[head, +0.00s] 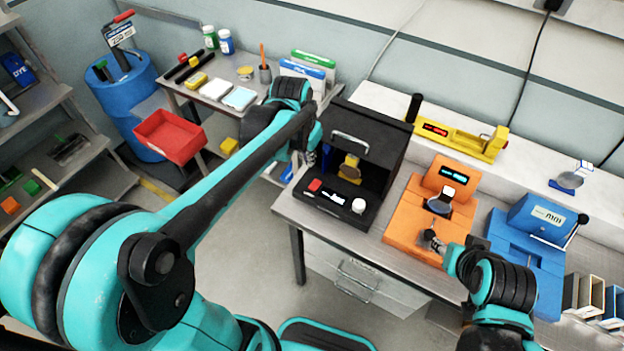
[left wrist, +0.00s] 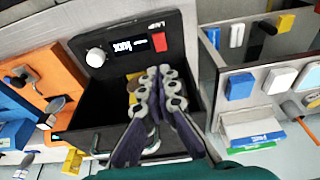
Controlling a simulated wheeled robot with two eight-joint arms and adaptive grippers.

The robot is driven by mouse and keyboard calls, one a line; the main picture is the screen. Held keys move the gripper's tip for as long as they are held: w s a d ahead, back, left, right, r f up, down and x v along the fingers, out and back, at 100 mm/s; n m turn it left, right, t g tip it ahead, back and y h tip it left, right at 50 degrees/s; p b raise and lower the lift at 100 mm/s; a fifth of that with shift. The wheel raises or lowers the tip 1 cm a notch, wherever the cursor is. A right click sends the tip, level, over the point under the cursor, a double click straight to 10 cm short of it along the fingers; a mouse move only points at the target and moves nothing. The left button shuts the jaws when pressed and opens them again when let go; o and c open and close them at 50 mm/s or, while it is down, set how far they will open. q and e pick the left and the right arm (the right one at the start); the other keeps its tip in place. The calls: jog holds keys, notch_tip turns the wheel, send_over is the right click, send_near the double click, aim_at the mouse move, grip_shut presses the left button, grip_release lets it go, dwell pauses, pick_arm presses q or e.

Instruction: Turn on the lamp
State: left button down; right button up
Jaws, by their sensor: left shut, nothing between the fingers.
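The lamp unit is a black box (head: 382,125) on the grey bench, with a raised front door and a yellow piece inside. Its front panel carries a red switch (head: 315,185), a lit display (head: 334,196) and a white knob (head: 358,205). The left wrist view shows the panel upside down, with the red switch (left wrist: 158,42) near the "LAMP" lettering. My left gripper (head: 312,157) is shut and empty, beside the box's left edge; its fingertips (left wrist: 165,70) appear close to the switch, with no visible contact. My right gripper (head: 432,240) is at the orange device; its fingers are unclear.
An orange device (head: 405,222) and a blue device (head: 515,245) stand right of the black box. A yellow device (head: 460,138) lies on the back ledge. A side table (head: 205,95) with bottles and boxes, and a red bin (head: 168,135), are at left.

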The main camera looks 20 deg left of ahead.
aim_at(313, 188)
dwell(0.3)
pick_arm(q)
jog(key=b+x, duration=0.1)
jog(key=x, duration=0.3)
jog(key=b+x, duration=0.2)
jog(key=x, duration=0.2)
jog(key=s+b+x, duration=0.1)
jog(key=x, duration=0.4)
jog(key=shift+a+f, duration=0.15)
jog(key=shift+a, duration=0.05)
jog(key=shift+s+f+b, duration=0.1)
jog(key=shift+f+b, duration=0.25)
jog(key=shift+f, duration=0.1)
jog(key=shift+s+f+b, duration=0.25)
jog(key=shift+f+b, duration=0.2)
jog(key=shift+f, duration=0.15)
jog(key=shift+r, duration=0.2)
jog(key=shift+w, duration=0.15)
